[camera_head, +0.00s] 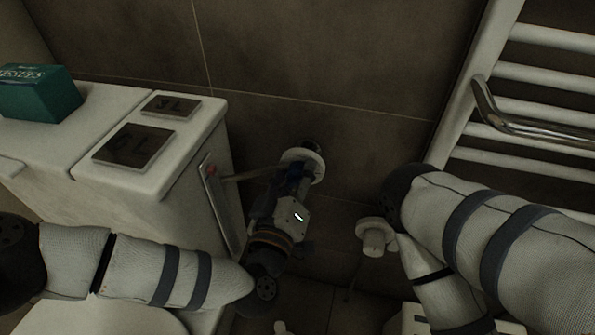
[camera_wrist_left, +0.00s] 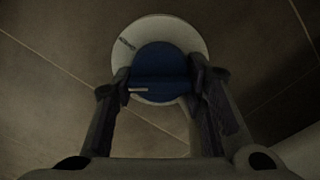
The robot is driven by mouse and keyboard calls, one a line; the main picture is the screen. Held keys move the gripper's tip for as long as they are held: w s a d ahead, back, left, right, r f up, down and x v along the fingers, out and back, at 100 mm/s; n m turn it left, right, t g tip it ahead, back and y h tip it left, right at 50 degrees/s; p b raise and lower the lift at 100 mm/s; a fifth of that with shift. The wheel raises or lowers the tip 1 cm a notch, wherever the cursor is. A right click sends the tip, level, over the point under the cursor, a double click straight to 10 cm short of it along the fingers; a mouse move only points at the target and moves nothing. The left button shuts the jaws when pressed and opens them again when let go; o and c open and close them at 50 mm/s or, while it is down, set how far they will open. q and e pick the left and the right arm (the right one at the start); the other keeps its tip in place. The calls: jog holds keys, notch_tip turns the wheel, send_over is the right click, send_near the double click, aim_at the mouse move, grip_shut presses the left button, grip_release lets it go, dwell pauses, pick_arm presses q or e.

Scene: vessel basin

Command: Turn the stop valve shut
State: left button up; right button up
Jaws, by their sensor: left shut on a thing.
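The stop valve has a blue handle (camera_wrist_left: 160,68) in front of a white round wall plate (camera_wrist_left: 188,32). In the head view the white plate (camera_head: 315,164) shows on the tiled wall beside the toilet cistern. My left gripper (camera_head: 292,178) reaches up to it; in the left wrist view its two fingers (camera_wrist_left: 160,85) stand on either side of the blue handle, shut on it. In the head view the gripper hides most of the handle. My right arm comes in from the right, but its gripper does not show.
The white cistern (camera_head: 190,150) stands close left of my left gripper, with two dark flush plates and a green tissue box (camera_head: 40,92) on top. Another white wall fitting (camera_head: 373,238) sits between my arms. A white towel radiator (camera_head: 545,80) is at the right.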

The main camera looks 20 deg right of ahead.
pick_arm(q)
jog(key=n, duration=0.2)
jog(key=n+b, duration=0.1)
jog(key=n, duration=0.2)
jog(key=shift+a+f+n+b, duration=0.1)
jog(key=shift+f+n+b, duration=0.2)
jog(key=shift+n+b, duration=0.75)
jog(key=shift+n, duration=1.25)
jog(key=o, duration=1.1)
jog(key=shift+o, duration=0.2)
jog(key=v, duration=1.2)
